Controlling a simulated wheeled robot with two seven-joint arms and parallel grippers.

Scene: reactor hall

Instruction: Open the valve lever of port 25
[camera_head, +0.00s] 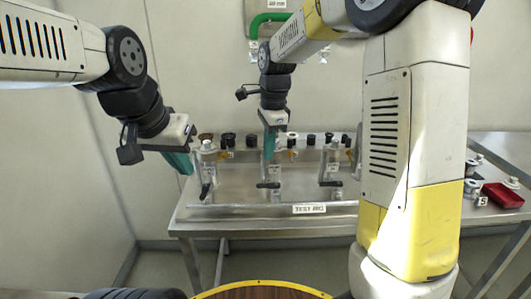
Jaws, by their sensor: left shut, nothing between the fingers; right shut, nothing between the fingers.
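A row of upright metal valve ports stands on the steel bench (240,195). Dark levers show at the left port (206,190), the middle port (268,185) and the right port (331,183). The port labels are too small to read, so I cannot tell which is port 25. My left gripper (182,164) is shut and empty, with teal fingers, left of the left port. My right gripper (269,147) is shut and empty, pointing down, just above the middle lever and in front of part of the middle port.
Several dark caps (229,139) line the back of the ports. A label plate (309,209) is on the bench's front edge. A red tray (503,195) stands on the right-hand bench near metal fittings (471,188). My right arm hides the bench's right part.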

